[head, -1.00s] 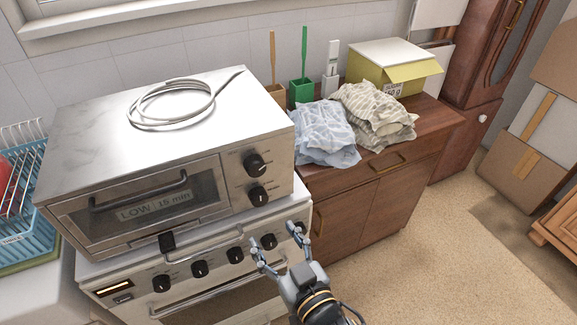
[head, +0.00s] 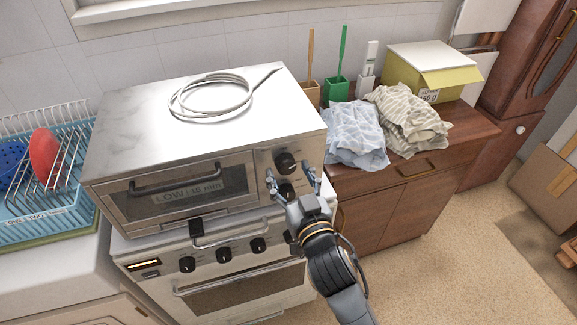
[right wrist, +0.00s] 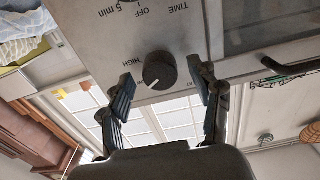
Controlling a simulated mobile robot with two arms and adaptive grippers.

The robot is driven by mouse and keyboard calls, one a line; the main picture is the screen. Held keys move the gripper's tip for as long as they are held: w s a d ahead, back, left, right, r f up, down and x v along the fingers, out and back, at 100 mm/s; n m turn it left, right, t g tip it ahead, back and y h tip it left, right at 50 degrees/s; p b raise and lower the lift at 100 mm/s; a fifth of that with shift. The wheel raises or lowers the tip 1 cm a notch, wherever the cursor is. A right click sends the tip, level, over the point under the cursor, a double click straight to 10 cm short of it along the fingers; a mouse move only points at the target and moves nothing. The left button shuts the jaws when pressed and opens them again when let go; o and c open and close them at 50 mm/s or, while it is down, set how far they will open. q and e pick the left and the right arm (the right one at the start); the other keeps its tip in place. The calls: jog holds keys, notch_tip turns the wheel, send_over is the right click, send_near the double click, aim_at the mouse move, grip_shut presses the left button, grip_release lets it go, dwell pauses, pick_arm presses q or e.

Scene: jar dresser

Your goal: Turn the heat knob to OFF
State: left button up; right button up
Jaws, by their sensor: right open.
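A steel toaster oven (head: 135,120) carries two black knobs on its right front panel. The upper knob (head: 285,161) shows in the right wrist view as a round black knob (right wrist: 160,70) with a white pointer mark toward the picture's lower left. "HIGH" is printed beside it; "OFF", "TIME" and "5 min" appear above it in that view, nearer the other knob. My right gripper (head: 290,174) is open in front of the panel. In the wrist view its fingers (right wrist: 165,92) are on either side of the knob, with gaps. The lower knob (head: 287,190) is partly hidden by my gripper.
The toaster oven stands on a stove (head: 220,275) with its own row of black knobs. A coiled cable (head: 212,97) lies on top. A dish rack (head: 45,195) is at left. A wooden cabinet (head: 385,205) with cloths (head: 355,135) stands close on the right.

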jog(key=shift+w+a, duration=0.2)
jog(key=shift+w, duration=0.4)
jog(key=c, duration=1.1)
jog(key=shift+c, duration=0.2)
jog(key=shift+n, duration=0.3)
jog(key=shift+r+n+p, duration=0.1)
jog(key=shift+n+p, duration=0.6)
jog(key=shift+n, duration=0.2)
jog(key=n+p, duration=0.1)
jog(key=n, duration=0.2)
jog(key=shift+d+n, duration=0.1)
jog(key=shift+n, duration=0.2)
jog(key=n+p, duration=0.2)
jog(key=n, duration=0.3)
jog(key=shift+n, duration=0.4)
